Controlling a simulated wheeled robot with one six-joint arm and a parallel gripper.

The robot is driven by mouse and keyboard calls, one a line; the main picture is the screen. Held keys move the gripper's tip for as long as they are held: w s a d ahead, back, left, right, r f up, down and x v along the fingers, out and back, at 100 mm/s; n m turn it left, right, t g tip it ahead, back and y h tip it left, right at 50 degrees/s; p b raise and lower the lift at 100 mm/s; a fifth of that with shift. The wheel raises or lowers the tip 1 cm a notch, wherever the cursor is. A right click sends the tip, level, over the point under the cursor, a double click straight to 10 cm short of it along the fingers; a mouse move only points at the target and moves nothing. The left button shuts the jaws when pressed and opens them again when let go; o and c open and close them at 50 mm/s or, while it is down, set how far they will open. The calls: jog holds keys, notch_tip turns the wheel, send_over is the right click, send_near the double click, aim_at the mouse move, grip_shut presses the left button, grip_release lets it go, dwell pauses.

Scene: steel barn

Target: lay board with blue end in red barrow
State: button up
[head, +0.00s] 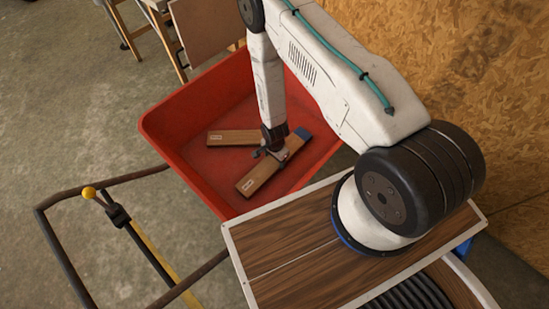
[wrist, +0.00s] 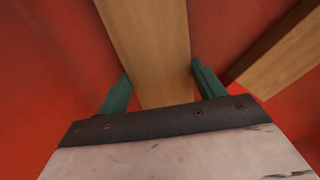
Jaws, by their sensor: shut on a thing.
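The board with the blue end (head: 260,177) is inside the red barrow (head: 181,115), slanting from lower left up to its blue tip at the right. In the head view my gripper (head: 271,153) reaches down into the barrow and is shut on this board near its middle. In the wrist view the board (wrist: 150,45) runs between the two green fingers of my gripper (wrist: 164,92). Whether the board touches the barrow floor is hard to tell. The blue end is out of the wrist view.
A second board (head: 228,138) lies in the barrow just behind the held one; it also shows at the right of the wrist view (wrist: 280,62). A wooden panel (head: 205,30) stands behind the barrow.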

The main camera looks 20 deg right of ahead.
jog(key=shift+f, duration=0.15)
jog(key=o, duration=1.2)
